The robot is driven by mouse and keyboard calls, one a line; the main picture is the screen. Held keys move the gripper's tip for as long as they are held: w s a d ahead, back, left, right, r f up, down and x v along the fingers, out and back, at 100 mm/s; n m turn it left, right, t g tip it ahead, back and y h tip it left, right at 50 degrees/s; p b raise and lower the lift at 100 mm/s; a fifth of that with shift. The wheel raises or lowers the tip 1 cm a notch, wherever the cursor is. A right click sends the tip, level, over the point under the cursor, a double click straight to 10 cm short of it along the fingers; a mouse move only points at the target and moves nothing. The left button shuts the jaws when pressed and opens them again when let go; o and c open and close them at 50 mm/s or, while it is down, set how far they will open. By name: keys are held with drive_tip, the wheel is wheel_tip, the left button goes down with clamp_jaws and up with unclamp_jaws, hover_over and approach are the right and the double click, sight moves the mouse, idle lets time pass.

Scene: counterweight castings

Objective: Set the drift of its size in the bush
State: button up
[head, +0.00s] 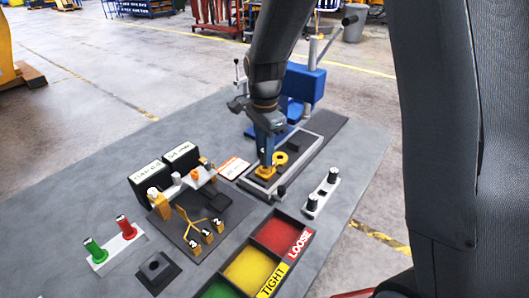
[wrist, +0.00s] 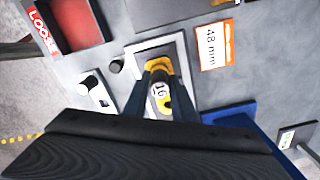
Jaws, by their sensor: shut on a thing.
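My gripper (head: 265,160) points down over a yellow casting (head: 281,158) lying in a pale-rimmed fixture (head: 255,183). In the wrist view my gripper (wrist: 161,104) is shut on a small grey piece marked 16 (wrist: 160,91), which looks like the drift. The yellow casting (wrist: 158,64) shows on either side of that piece, between and beyond the fingers. The bush is hidden under the held piece and the fingers. I cannot tell whether the drift is in it or just above it.
A card reading 48 mm (wrist: 212,46) lies beside the fixture. A rack (head: 190,181) holds white and orange pieces. Red, yellow and green bins (head: 248,268), marked LOOSE and TIGHT, are in front. A blue press (head: 303,84) stands behind. Black knobs (head: 322,192) stand at right.

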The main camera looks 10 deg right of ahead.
drive_tip(key=shift+f+b, duration=0.4)
drive_tip(key=shift+f, duration=0.6)
idle(0.6)
drive_tip(key=o, duration=1.1)
